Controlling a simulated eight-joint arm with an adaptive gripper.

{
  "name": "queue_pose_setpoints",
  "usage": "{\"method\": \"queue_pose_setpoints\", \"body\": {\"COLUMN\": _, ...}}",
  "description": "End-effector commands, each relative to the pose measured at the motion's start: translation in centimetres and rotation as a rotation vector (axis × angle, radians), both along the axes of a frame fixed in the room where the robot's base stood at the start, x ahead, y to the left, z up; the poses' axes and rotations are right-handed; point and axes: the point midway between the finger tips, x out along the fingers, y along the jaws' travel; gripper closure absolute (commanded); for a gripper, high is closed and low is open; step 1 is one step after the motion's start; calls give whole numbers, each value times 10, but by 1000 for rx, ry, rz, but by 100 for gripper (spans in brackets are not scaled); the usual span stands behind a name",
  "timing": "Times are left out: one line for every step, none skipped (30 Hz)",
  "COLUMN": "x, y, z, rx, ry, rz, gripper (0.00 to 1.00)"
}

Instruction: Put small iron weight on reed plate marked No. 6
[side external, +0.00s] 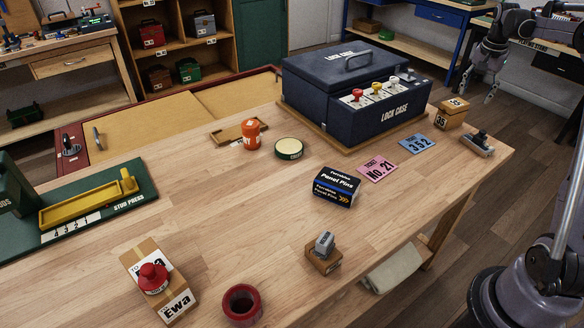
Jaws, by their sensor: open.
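My gripper (480,88) hangs at the upper right, beyond the table's right end, with its fingers apart and nothing between them. I cannot make out a reed plate marked No. 6. No thing is clearly an iron weight. A small grey metal piece (324,241) sits on a wooden block (322,262) near the table's front edge. A metal block with a dark knob (479,142) sits at the right corner. A pink card (377,168) reads No. 21, and a blue card (417,144) reads 352. My gripper is apart from all of these.
A dark blue lock case (335,95) with coloured knobs stands at the back. A panel pins box (336,187), orange container (251,134), round tin (289,148), tape roll (242,304) and green stud press (85,210) also occupy the table.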

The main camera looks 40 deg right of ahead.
Motion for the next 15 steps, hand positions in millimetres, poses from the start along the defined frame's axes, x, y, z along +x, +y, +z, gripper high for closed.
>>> {"method": "queue_pose_setpoints", "body": {"x": 10, "y": 30, "z": 11, "rx": -14, "ry": -12, "rz": 72, "gripper": 44}}
{"method": "queue_pose_setpoints", "body": {"x": 15, "y": 45, "z": 16, "rx": -24, "ry": -20, "rz": 111, "gripper": 44}}
{"method": "queue_pose_setpoints", "body": {"x": 20, "y": 65, "z": 22, "rx": -36, "ry": -30, "rz": 163, "gripper": 44}}
{"method": "queue_pose_setpoints", "body": {"x": 23, "y": 79, "z": 26, "rx": -45, "ry": -39, "rz": 202, "gripper": 44}}
{"method": "queue_pose_setpoints", "body": {"x": 26, "y": 95, "z": 30, "rx": -54, "ry": -47, "rz": 241, "gripper": 44}}
{"method": "queue_pose_setpoints", "body": {"x": 29, "y": 115, "z": 35, "rx": -67, "ry": -58, "rz": 293, "gripper": 44}}
{"method": "queue_pose_setpoints", "body": {"x": 30, "y": 130, "z": 38, "rx": -76, "ry": -67, "rz": 331, "gripper": 44}}
{"method": "queue_pose_setpoints", "body": {"x": 30, "y": 144, "z": 41, "rx": -85, "ry": -74, "rz": 369, "gripper": 44}}
{"method": "queue_pose_setpoints", "body": {"x": 30, "y": 164, "z": 44, "rx": -98, "ry": -86, "rz": 420, "gripper": 44}}
{"method": "queue_pose_setpoints", "body": {"x": 29, "y": 179, "z": 46, "rx": -106, "ry": -94, "rz": 459, "gripper": 44}}
{"method": "queue_pose_setpoints", "body": {"x": 29, "y": 193, "z": 48, "rx": -117, "ry": -103, "rz": 497, "gripper": 44}}
{"method": "queue_pose_setpoints", "body": {"x": 26, "y": 212, "z": 49, "rx": -128, "ry": -115, "rz": 549, "gripper": 44}}
{"method": "queue_pose_setpoints", "body": {"x": 24, "y": 226, "z": 50, "rx": -138, "ry": -125, "rz": 585, "gripper": 44}}
{"method": "queue_pose_setpoints", "body": {"x": 21, "y": 240, "z": 50, "rx": -147, "ry": -134, "rz": 623, "gripper": 44}}
{"method": "queue_pose_setpoints", "body": {"x": 17, "y": 258, "z": 50, "rx": -159, "ry": -147, "rz": 673, "gripper": 44}}
